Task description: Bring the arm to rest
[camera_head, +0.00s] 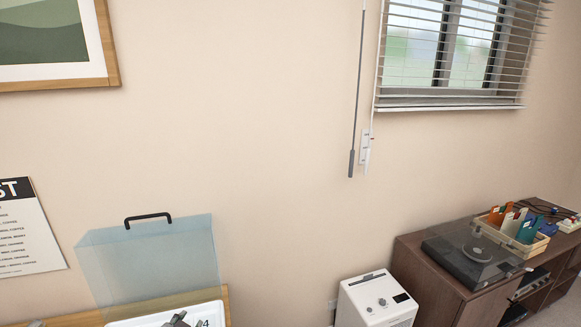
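Neither of my arms can be made out for sure in the head view. A small dark grey piece (177,320) shows at the bottom edge, in front of a white tray or board (140,320). It is cut off by the frame, and I cannot tell what it belongs to. No open or shut fingers are visible.
A clear bluish cover (150,260) with a black handle (148,218) stands on a wooden surface (85,319) at lower left. A white appliance (377,300) stands beside a brown cabinet (440,285) bearing a turntable (470,255) and a crate (535,245). A wall lies behind.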

